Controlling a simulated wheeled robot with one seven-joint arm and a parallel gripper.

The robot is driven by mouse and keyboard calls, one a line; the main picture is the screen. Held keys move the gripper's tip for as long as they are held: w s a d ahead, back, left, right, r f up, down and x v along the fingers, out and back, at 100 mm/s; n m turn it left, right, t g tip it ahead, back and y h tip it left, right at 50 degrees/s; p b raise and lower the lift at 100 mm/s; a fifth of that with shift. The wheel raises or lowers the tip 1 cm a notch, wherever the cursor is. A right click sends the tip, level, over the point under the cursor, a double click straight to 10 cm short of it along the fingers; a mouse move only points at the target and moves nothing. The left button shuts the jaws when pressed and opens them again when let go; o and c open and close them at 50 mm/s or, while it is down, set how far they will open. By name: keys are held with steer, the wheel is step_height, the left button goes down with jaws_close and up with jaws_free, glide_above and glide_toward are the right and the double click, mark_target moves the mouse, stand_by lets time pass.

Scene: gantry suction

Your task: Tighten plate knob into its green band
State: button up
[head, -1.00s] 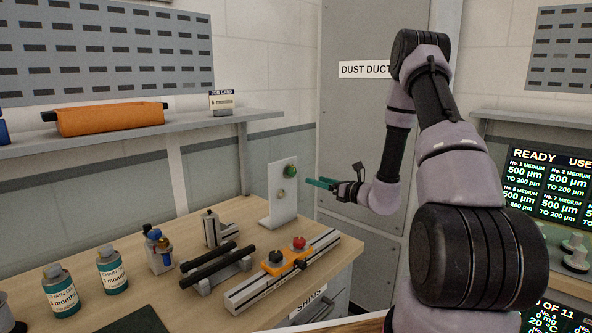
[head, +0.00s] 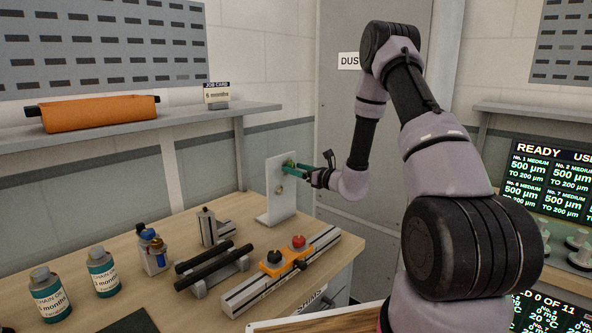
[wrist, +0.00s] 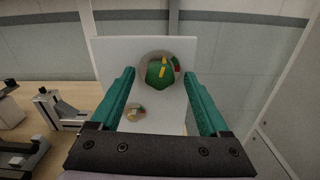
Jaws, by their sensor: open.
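The white upright plate (head: 275,190) stands at the right back of the bench. In the wrist view its green plate knob (wrist: 158,76) sits on a grey round dial. The knob carries a yellow mark (wrist: 163,71), pointing up and slightly right. A red patch (wrist: 177,65) shows on the dial's right side; the green band is too small to make out surely. My gripper (wrist: 160,88) is open, with its green fingers at the left and right of the knob, and they do not visibly touch it. In the head view my gripper (head: 308,170) partly covers the knob.
A small brass round fitting (wrist: 134,112) is lower on the plate. On the bench are a rail with an orange block (head: 285,262) and a red and a black knob, black bars (head: 214,265), a metal clamp (head: 209,227) and bottles (head: 103,272). A shelf (head: 120,128) runs behind.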

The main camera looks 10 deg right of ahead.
steer(key=shift+w+a, duration=0.1)
jaws_close()
steer(key=m, duration=0.5)
stand_by(0.4)
jaws_free()
steer(key=v, duration=1.1)
steer(key=shift+w, duration=0.1)
